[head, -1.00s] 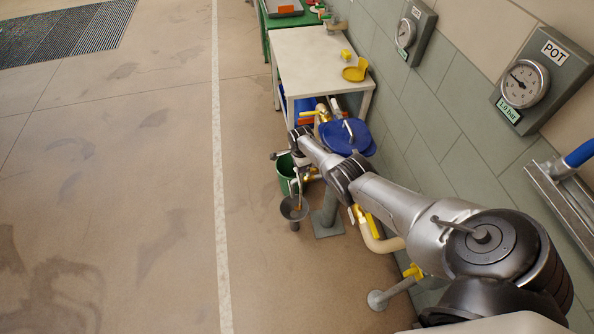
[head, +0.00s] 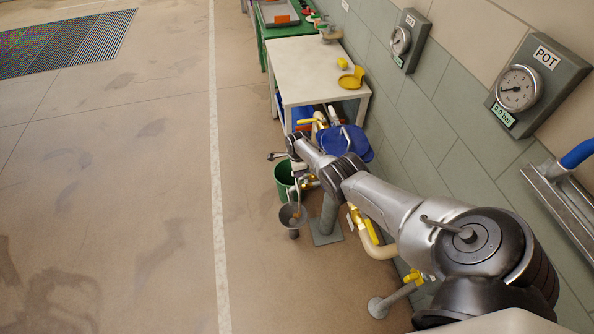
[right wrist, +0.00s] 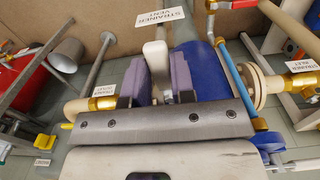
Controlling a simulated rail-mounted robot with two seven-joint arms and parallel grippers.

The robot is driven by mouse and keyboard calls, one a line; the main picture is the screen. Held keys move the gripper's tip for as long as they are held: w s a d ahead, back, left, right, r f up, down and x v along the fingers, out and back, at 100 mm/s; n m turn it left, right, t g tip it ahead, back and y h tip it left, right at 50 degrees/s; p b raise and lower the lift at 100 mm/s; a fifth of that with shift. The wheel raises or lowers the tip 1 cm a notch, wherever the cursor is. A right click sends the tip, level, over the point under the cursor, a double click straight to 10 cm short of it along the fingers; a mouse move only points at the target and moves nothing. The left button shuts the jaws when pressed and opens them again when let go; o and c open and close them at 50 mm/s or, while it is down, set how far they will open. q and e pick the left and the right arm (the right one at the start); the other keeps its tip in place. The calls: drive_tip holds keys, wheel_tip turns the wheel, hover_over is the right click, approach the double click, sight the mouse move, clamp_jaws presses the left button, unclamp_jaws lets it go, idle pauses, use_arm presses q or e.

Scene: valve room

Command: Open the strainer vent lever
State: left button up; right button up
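The strainer vent lever (right wrist: 156,62) is a pale grey handle under a "STRAINER VENT" tag (right wrist: 160,16) in the right wrist view. My right gripper (right wrist: 160,82) has its purple pads on both sides of the lever and looks shut on it. In the head view my right gripper (head: 296,183) points down near the green bucket, mostly hidden by its wrist. The strainer pot's blue lid (head: 358,150) is just right of the wrist. The pot gauge (head: 517,88) on the wall reads 0.0 bar. My left gripper is not in view.
A grey funnel (head: 292,216) stands below the gripper, with a green bucket (head: 284,178) behind it. Brass valves with yellow handles (head: 362,222) are close by. A white table (head: 310,70) stands beyond. The wall is on the right, and open floor on the left.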

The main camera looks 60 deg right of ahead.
drive_tip(key=o, duration=0.4)
drive_tip(key=shift+d, duration=0.15)
drive_tip(key=shift+r, duration=0.1)
drive_tip(key=shift+r, duration=0.25)
drive_tip(key=shift+r+p, duration=4.7)
drive_tip(key=shift+r, duration=1.9)
